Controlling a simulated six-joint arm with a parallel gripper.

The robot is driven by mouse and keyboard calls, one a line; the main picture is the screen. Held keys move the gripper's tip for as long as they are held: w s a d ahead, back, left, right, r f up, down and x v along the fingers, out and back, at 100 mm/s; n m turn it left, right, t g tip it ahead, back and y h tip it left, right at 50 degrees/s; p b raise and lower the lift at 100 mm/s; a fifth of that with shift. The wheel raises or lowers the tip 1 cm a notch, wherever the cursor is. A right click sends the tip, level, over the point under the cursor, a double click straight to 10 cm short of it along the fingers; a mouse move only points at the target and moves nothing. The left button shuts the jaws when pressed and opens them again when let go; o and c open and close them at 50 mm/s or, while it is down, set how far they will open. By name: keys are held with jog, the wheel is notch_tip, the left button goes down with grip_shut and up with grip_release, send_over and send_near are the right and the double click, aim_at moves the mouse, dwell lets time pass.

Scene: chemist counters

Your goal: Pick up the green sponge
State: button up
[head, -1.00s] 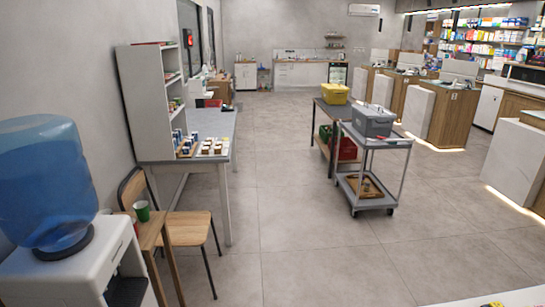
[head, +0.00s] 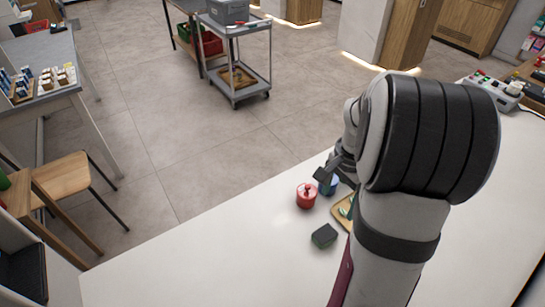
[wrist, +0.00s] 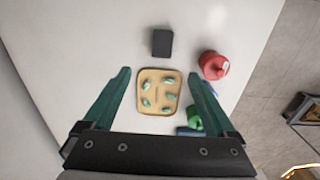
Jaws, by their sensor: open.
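In the head view my gripper is small and partly hidden by my arm above the counter.
A red lidded jar (head: 306,196) stands close to the sponge; it also shows in the wrist view (wrist: 213,65). The tray holds several pale green pieces. A green object (wrist: 194,121) stands right of the tray. The counter (head: 215,265) left of the sponge is clear.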

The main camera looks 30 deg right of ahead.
aim_at(325, 233)
jog(key=f, duration=1.5)
jog(key=shift+w+a+f, duration=0.25)
jog(key=shift+a+f, duration=0.05)
jog(key=shift+f, duration=0.1)
jog(key=c, duration=1.4)
jog(key=shift+r, duration=0.2)
jog(key=shift+r, duration=0.3)
notch_tip(325, 233, up, 3)
jog(key=s+r, duration=0.2)
jog(key=s, duration=0.1)
jog(key=s+d+r, duration=0.1)
jog(key=s+r, duration=0.1)
jog(key=s, duration=0.2)
jog(key=s+d+r, duration=0.1)
jog(key=s+r, duration=0.2)
jog(key=s, duration=0.1)
jog(key=shift+s+d, duration=0.2)
jog(key=shift+d, duration=0.05)
